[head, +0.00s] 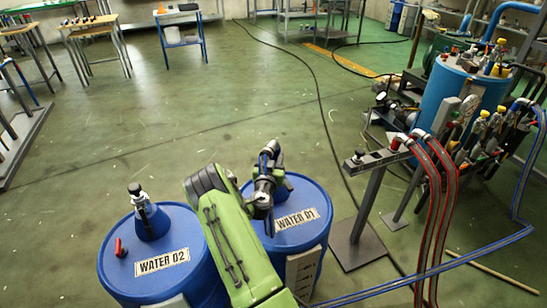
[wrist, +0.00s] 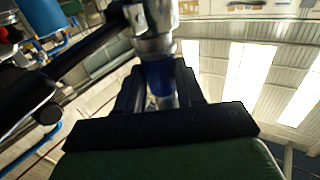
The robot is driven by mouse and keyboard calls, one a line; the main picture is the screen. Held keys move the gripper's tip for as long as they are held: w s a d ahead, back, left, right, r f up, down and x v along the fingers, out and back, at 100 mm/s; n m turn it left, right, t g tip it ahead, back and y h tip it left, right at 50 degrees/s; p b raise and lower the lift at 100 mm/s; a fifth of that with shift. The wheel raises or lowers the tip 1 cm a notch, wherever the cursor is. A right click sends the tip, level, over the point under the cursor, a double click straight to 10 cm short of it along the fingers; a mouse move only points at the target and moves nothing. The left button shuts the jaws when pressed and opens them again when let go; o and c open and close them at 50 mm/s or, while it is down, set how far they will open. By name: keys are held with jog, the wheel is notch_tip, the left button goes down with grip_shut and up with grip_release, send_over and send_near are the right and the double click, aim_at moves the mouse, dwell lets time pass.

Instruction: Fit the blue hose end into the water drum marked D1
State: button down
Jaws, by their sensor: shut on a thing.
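The blue water drum D1 (head: 297,219) stands at the bottom centre of the head view, with its label facing me. My green arm reaches over its left part. My gripper (head: 266,178) is above the drum's top, near the bung area, which it partly hides. In the wrist view my gripper (wrist: 160,92) is shut around the blue hose end (wrist: 158,72), with a metal fitting (wrist: 152,22) beyond it. Whether the hose end touches or sits in the drum's opening cannot be told.
A second drum, Water D2 (head: 162,263), stands at left with a blue fitting (head: 149,218) and a red valve on top. A post with red hoses (head: 430,205) and a blue hose (head: 425,272) lie to the right. The floor behind is mostly clear.

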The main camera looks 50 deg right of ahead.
jog(key=shift+f, duration=0.55)
jog(key=c, duration=0.6)
grip_release()
jog(key=shift+f, duration=0.1)
jog(key=v, duration=1.5)
jog(key=shift+s+a+p, duration=0.2)
jog(key=shift+a+p, duration=0.15)
jog(key=shift+p, duration=0.05)
